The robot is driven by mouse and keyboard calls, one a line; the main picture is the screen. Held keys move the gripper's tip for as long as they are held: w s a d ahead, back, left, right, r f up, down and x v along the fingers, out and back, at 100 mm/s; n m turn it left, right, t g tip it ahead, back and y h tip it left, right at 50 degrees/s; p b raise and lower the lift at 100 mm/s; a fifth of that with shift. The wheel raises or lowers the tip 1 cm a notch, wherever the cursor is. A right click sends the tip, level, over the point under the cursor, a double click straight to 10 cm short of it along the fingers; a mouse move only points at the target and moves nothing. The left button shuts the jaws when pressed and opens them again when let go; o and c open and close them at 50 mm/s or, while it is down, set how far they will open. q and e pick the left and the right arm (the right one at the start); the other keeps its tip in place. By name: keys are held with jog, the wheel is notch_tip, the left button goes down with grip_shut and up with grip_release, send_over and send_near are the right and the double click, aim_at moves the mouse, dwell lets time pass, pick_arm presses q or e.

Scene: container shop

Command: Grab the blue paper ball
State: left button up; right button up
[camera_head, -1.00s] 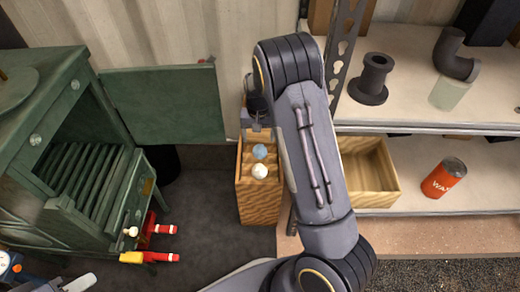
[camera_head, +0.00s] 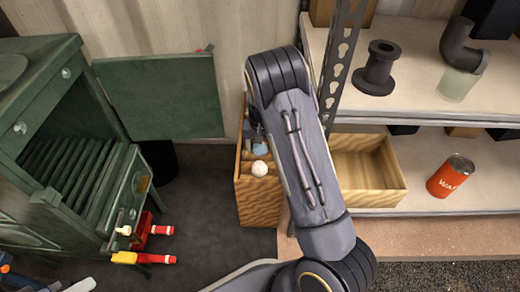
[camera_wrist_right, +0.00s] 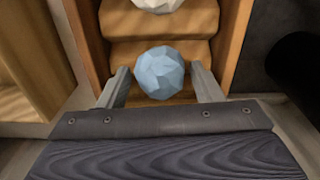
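The blue paper ball (camera_head: 260,149) is a faceted light blue ball inside a tall, narrow wooden box (camera_head: 258,206). It also shows in the right wrist view (camera_wrist_right: 160,73), resting on a stepped wooden surface. My right gripper (camera_head: 257,139) reaches down into the box from above. In the wrist view its two fingers (camera_wrist_right: 159,78) are open, one on each side of the blue ball, with small gaps showing. A white paper ball (camera_head: 259,168) lies just in front of the blue one. My left gripper does not show.
A shelf rack (camera_head: 490,190) stands at the right, with an open wooden bin (camera_head: 385,190), a red can (camera_head: 450,176) and dark pipe fittings (camera_head: 376,70). A green cabinet (camera_head: 75,110) with its door (camera_head: 160,98) swung open is at the left.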

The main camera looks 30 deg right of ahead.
jog(key=c, duration=0.8)
